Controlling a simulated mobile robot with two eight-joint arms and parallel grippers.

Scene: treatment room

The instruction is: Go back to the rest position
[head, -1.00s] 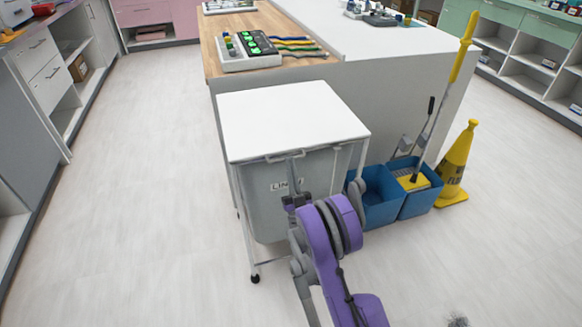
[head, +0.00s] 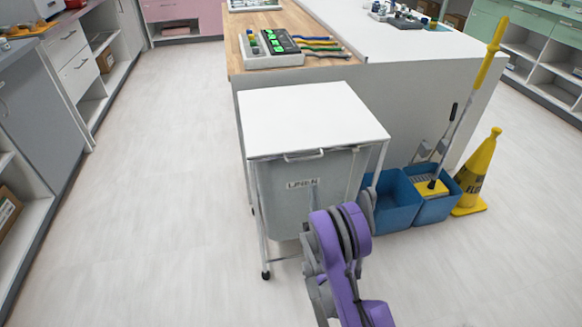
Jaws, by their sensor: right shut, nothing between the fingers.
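My right arm, purple and grey, comes up from the bottom of the head view in front of the linen bin. My right gripper (head: 307,240) is at the arm's left side, low in front of the bin, small and mostly hidden by the arm's own links. It is shut and empty, apart from the bin's handle (head: 303,156). My left gripper is not in view.
The grey linen bin (head: 285,208) stands on a wheeled frame with its white lid (head: 312,117) down. Blue mop buckets (head: 395,200) and a yellow cone (head: 476,175) stand right of it. A counter (head: 440,100) is behind. The floor (head: 170,200) at left is clear.

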